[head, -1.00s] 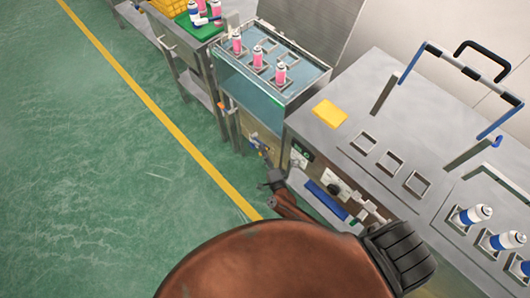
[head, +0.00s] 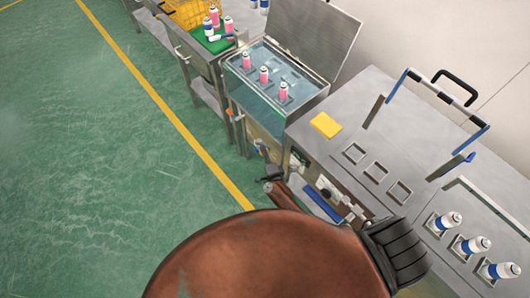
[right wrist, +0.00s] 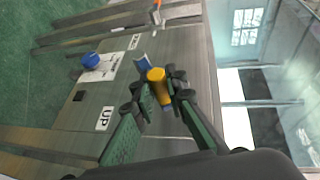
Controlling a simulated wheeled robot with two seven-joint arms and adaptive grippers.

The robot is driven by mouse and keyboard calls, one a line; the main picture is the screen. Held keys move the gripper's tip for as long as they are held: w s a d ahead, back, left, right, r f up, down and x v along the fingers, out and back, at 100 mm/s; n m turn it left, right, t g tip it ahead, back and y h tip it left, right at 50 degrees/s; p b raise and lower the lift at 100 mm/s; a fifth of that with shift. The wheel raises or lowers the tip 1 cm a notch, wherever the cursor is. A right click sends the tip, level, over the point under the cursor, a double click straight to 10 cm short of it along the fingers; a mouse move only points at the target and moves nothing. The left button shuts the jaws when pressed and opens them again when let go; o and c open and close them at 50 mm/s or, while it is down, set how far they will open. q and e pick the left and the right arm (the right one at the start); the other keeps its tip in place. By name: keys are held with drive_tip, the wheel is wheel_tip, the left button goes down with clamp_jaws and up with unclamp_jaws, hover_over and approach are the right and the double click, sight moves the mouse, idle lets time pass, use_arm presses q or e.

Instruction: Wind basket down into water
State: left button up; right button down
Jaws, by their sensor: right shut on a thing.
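The basket (head: 291,77) holds pink-bodied cans (head: 263,75) upright in sockets, inside the glass-sided water tank (head: 243,88). Whether the cans' lower parts are under water is hard to tell. My right gripper (head: 268,170) is low at the tank's front. In the right wrist view its two green fingers (right wrist: 156,92) are shut on the yellow crank handle (right wrist: 157,76). A blue piece shows beside the handle. Behind it is a metal panel with an "UP" label (right wrist: 104,118) and a second label farther up. My left gripper is not in view.
A raised metal lid (head: 314,35) stands behind the tank. A steel bench (head: 335,160) with empty sockets, a yellow block (head: 326,125) and blue-white cans (head: 470,245) is at right. A blue knob (right wrist: 90,60) sits on the panel. Green floor (head: 100,170) at left is clear.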

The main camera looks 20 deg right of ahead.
drive_tip(key=shift+w+a+r, duration=0.1)
drive_tip(key=shift+w+r, duration=0.3)
drive_tip(key=shift+r, duration=0.15)
drive_tip(key=c, duration=2.3)
unclamp_jaws()
drive_tip(key=o, duration=0.4)
drive_tip(key=shift+s+f, duration=0.1)
drive_tip(key=shift+f, duration=0.05)
drive_tip(key=shift+c, duration=0.2)
drive_tip(key=shift+o, duration=0.2)
drive_tip(key=shift+s+f, duration=0.1)
drive_tip(key=shift+s, duration=0.5)
drive_tip(key=v, duration=1.1)
